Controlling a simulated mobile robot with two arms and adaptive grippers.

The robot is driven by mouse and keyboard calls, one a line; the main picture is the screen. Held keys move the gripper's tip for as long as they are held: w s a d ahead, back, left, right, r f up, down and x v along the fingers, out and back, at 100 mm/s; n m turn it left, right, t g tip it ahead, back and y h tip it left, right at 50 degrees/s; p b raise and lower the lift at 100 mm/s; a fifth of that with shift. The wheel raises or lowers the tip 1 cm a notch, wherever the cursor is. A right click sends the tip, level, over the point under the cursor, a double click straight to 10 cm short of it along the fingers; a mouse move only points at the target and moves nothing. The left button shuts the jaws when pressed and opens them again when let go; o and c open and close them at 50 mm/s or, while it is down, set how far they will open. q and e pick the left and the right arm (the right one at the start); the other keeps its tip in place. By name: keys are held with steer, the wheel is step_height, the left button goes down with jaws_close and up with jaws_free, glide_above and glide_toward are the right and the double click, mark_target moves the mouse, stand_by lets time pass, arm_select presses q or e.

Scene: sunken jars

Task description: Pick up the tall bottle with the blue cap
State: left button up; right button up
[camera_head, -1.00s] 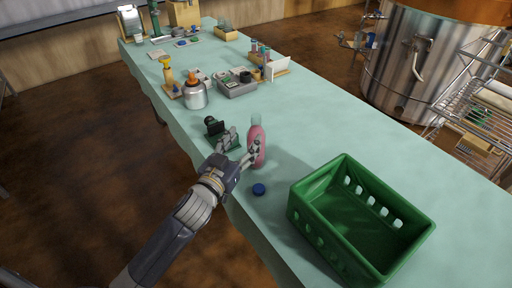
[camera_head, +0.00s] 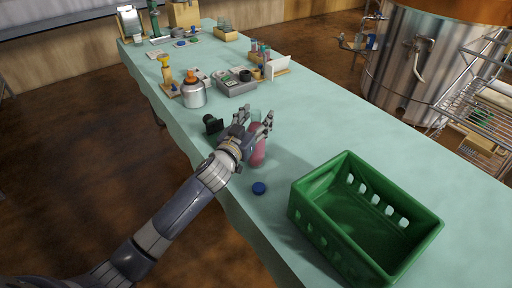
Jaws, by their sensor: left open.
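A pink bottle (camera_head: 258,154) with a pale, clear-looking top stands upright on the table, left of the green crate. A round blue cap (camera_head: 259,188) lies on the table in front of it, apart from the bottle. My left gripper (camera_head: 255,117) is open at the bottle's upper part, its fingers spread and partly covering the bottle's neck and top. I cannot tell whether the fingers touch the bottle. My right gripper is not in view.
A green crate (camera_head: 309,232) stands at the table's near right. A small dark green device (camera_head: 212,125) is just left of my left gripper. A silver canister (camera_head: 193,95) and a grey tray (camera_head: 236,88) stand farther back. The table's right side is mostly clear.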

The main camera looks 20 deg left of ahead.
arm_select(q)
steer(key=shift+r, duration=0.1)
steer(key=shift+c, duration=0.3)
jaws_close()
stand_by(0.6)
